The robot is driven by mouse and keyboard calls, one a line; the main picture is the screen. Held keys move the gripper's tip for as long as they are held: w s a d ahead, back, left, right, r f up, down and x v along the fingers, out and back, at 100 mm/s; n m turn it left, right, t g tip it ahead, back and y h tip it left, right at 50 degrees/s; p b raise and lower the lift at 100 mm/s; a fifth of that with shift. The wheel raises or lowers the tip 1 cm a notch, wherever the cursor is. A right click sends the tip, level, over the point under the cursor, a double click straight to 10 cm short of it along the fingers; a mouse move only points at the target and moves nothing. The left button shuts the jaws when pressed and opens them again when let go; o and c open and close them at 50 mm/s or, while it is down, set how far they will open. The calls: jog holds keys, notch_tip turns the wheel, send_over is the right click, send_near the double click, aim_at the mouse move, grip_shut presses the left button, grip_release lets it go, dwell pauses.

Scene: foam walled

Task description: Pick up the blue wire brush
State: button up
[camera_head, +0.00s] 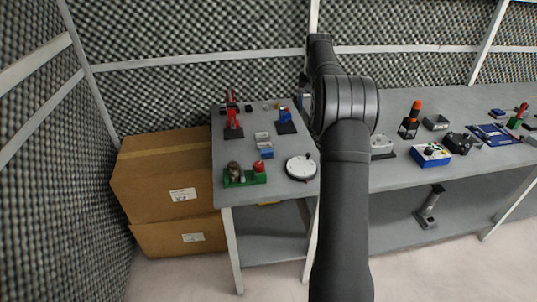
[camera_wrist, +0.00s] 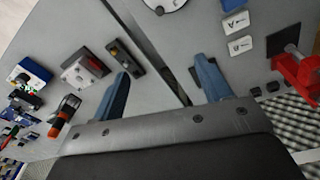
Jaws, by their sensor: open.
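I cannot make out a blue wire brush for certain in either view. Blue things in the head view are a small upright blue object (camera_head: 284,115) on a dark base, a small blue block (camera_head: 265,153), a blue-sided box (camera_head: 432,155) and a flat blue tray (camera_head: 493,133) at the far right. My gripper (camera_wrist: 163,67) shows in the wrist view with its two blue fingers wide apart and nothing between them. It is over the seam between two grey tabletops. In the head view my arm hides part of the bench.
A white round dial (camera_head: 301,167), a green-based fixture (camera_head: 244,176) and a red fixture (camera_head: 233,123) stand on the left table. An orange-topped piece (camera_head: 410,119) and a grey bin (camera_head: 436,122) stand on the right bench. Cardboard boxes (camera_head: 160,180) are stacked at left.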

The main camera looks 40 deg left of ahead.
jog(key=s+a+f+n+g, duration=0.1)
jog(key=s+a+f+n, duration=0.15)
jog(key=a, duration=0.45)
jog(key=s+a+f+n, duration=0.1)
jog(key=s+a+f, duration=0.25)
jog(key=a, duration=0.45)
send_over(267, 150)
jog(key=f, duration=1)
jog(key=shift+d, duration=0.2)
jog(key=shift+s+a+f, duration=0.1)
jog(key=shift+f, duration=1.45)
jog(key=shift+s+a+f, duration=0.1)
jog(key=shift+f, duration=1.45)
jog(key=c, duration=1.1)
jog(key=shift+r, duration=0.1)
jog(key=shift+r, duration=0.65)
notch_tip(267, 150, up, 3)
jog(key=shift+f, duration=0.1)
jog(key=d+r, duration=0.2)
jog(key=d, duration=0.2)
jog(key=w+d+r, duration=0.1)
jog(key=d+r, duration=0.1)
jog(key=d, duration=0.1)
jog(key=w+d+r, duration=0.1)
jog(key=d+r, duration=0.1)
jog(key=d, duration=0.2)
jog(key=shift+w+d+r, duration=0.15)
jog(key=shift+d+r, duration=0.15)
jog(key=shift+r, duration=0.1)
